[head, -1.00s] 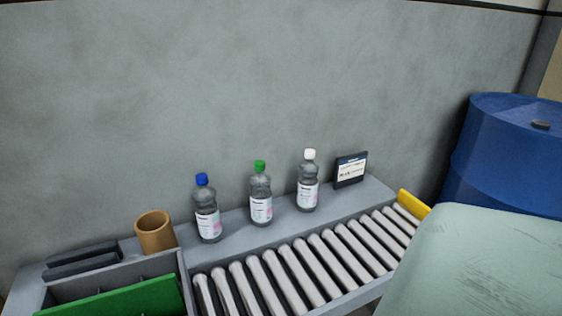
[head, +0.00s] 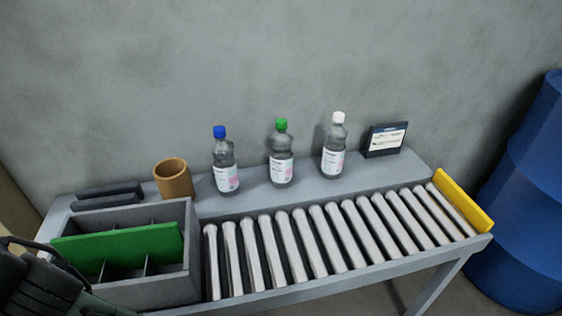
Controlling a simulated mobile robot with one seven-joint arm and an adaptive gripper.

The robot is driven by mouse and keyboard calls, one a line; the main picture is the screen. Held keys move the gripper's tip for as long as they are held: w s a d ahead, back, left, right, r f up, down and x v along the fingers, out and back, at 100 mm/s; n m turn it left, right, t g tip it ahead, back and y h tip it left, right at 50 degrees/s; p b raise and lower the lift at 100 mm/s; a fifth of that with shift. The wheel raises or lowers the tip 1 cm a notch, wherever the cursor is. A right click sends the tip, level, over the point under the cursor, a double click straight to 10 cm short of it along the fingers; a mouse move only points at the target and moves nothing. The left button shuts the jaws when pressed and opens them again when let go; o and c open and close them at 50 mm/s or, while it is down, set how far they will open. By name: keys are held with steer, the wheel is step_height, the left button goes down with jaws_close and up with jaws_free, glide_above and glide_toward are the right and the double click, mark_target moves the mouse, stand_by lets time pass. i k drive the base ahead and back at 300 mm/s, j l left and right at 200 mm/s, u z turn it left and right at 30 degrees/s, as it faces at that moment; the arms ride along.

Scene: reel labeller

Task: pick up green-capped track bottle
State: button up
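The green-capped bottle (head: 281,156) stands upright on the grey ledge behind the rollers, in the middle of a row of three. It is clear, with a white and pink label. A blue-capped bottle (head: 225,163) stands to its left and a white-capped bottle (head: 334,148) to its right, both apart from it. A dark part of my arm shows at the lower left edge. My gripper's fingertips cannot be made out there, and nothing touches the bottles.
A roller track (head: 330,235) runs in front of the bottles, with a yellow end stop (head: 462,202) at right. A grey divided bin (head: 192,270) with a green panel (head: 115,250), a brown cup (head: 173,180) and a small sign (head: 384,140) stand nearby. A blue drum (head: 530,200) is at far right.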

mark_target(281, 153)
steer(key=l+z, duration=0.2)
steer(key=l, duration=0.3)
steer(key=i+l+z, duration=0.1)
steer(key=l+z, duration=0.15)
steer(key=l, duration=0.25)
steer(key=i+l+z, duration=0.2)
steer(key=l, duration=0.3)
steer(key=j, duration=0.65)
